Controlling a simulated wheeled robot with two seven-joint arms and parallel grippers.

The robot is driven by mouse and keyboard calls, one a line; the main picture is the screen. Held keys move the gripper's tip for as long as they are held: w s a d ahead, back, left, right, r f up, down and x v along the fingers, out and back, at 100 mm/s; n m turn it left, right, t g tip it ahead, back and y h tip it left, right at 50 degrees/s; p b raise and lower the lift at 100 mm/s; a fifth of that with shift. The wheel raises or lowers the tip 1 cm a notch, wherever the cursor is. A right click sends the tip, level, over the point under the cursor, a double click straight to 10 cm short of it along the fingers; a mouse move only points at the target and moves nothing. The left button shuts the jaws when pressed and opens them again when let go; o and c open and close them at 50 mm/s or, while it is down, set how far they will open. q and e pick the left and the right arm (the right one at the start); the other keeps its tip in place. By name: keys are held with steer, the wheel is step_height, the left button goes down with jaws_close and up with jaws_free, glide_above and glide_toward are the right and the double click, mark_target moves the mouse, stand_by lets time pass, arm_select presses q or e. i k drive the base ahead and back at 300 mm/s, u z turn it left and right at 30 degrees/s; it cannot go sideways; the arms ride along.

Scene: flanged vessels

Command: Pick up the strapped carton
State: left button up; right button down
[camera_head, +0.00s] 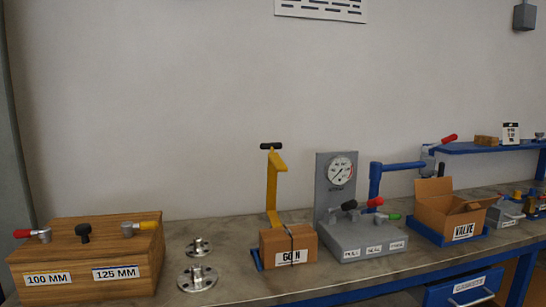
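A yellow upright bracket (272,185) with a black grip stands right behind the carton. Neither of my grippers is in view.
A wooden box (90,257) marked 100 MM and 125 MM, with handled tools, stands left. Metal flanges (197,278) lie between it and the carton. A grey gauge stand (360,235) with coloured levers is close on the carton's right. An open VALVE carton (452,210) is farther right.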

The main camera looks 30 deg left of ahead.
mark_target(291, 246)
steer(key=z, duration=0.05)
steer(key=k, duration=1)
steer(key=u, duration=1.35)
steer(key=i, duration=1.25)
steer(key=u, duration=0.05)
